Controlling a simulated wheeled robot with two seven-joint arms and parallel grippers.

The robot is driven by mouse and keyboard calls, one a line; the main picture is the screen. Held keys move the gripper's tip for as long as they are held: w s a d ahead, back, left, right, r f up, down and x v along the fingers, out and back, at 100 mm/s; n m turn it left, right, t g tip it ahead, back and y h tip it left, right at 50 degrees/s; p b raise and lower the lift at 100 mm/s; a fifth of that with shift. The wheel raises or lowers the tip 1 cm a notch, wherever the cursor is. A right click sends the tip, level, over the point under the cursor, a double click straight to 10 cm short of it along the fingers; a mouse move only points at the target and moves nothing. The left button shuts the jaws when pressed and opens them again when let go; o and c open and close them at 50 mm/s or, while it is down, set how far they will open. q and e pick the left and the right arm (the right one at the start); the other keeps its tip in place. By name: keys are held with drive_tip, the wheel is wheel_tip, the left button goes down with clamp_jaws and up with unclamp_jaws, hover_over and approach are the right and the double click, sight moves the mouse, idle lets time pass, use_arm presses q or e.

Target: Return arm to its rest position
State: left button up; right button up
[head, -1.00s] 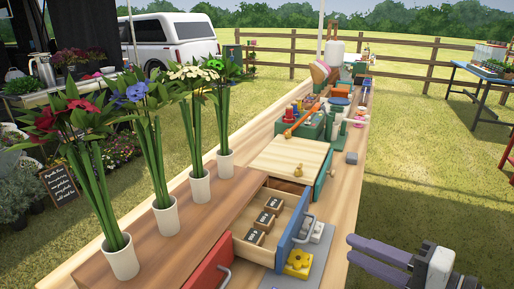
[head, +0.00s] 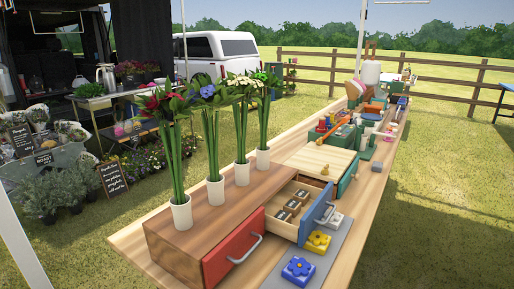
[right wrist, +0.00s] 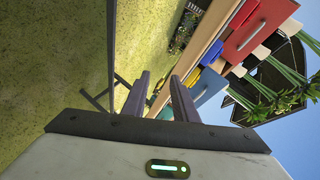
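My right gripper shows only in the right wrist view (right wrist: 160,90). Its two purple-grey fingers stand apart with nothing between them, over grass beside the table's edge. The wooden table (head: 372,195) runs away from me in the head view. My left gripper is in neither view. The blue-fronted drawer (head: 318,217) is pulled open and holds several small dark-topped blocks (head: 292,205). The red-fronted drawer (head: 232,254) looks shut.
Several white vases (head: 181,213) with flowers stand on the brown cabinet. A yellow flower block (head: 317,242) and a blue flower block (head: 298,270) lie on a grey mat (head: 335,236). Farther back the table is crowded.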

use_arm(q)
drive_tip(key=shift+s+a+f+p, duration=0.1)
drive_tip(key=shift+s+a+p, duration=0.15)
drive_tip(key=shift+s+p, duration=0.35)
use_arm(e)
drive_tip(key=s+a+f+n+g+h, duration=0.1)
drive_tip(key=s+a+f+n, duration=0.4)
drive_tip(key=f, duration=0.4)
drive_tip(key=s+a+f+n+g+h, duration=0.2)
drive_tip(key=s+a+f+n, duration=0.3)
drive_tip(key=f, duration=0.4)
drive_tip(key=shift+s+a, duration=0.55)
drive_tip(key=shift+s, duration=0.65)
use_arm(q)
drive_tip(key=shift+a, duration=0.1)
use_arm(e)
drive_tip(key=shift+w+a, duration=0.1)
